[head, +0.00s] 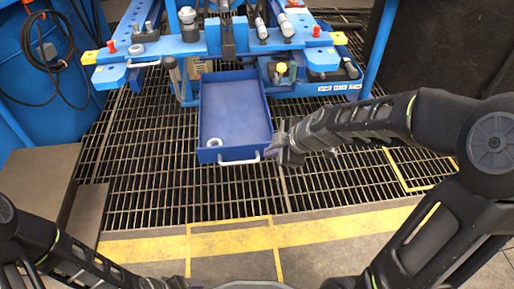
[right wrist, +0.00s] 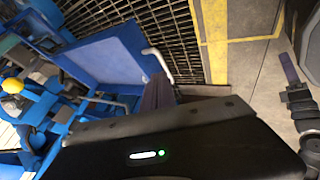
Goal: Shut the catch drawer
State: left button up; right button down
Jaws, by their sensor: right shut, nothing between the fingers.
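The catch drawer (head: 235,112) is a shallow blue tray, pulled out toward me from under the blue frame. A pale bar handle (head: 240,161) is on its front; the handle also shows in the right wrist view (right wrist: 158,64). A white ring (head: 214,142) lies in the drawer's near left corner. My right gripper (head: 271,153) is shut and empty, just right of the handle's right end; I cannot tell if they touch. Its fingers show in the right wrist view (right wrist: 156,92). My left gripper (right wrist: 290,68) shows at the right of that view, its jaws unclear.
The blue frame (head: 185,47) with clamps and red knobs stands above and behind the drawer. Dark floor grating (head: 150,175) surrounds the drawer, with open floor in front. A yellow line (head: 155,243) crosses the floor nearer me. A blue tank with a coiled black hose (head: 55,65) is at left.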

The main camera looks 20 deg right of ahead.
jog(key=b, duration=0.2)
send_near(258, 160)
jog(key=w+a+f, duration=0.3)
jog(key=shift+w+a+f, duration=0.1)
jog(key=shift+a+f, duration=0.05)
jog(key=shift+f, duration=0.2)
jog(key=shift+w+d+r, duration=0.15)
jog(key=shift+w+d, duration=0.05)
jog(key=shift+w, duration=0.4)
jog(key=shift+w+d+r, duration=0.1)
jog(key=shift+w+d, duration=0.1)
jog(key=shift+w, duration=0.4)
jog(key=shift+w+d, duration=0.1)
jog(key=shift+w, duration=0.4)
pick_arm(q)
jog(key=shift+w+f, duration=0.15)
jog(key=shift+f, duration=0.8)
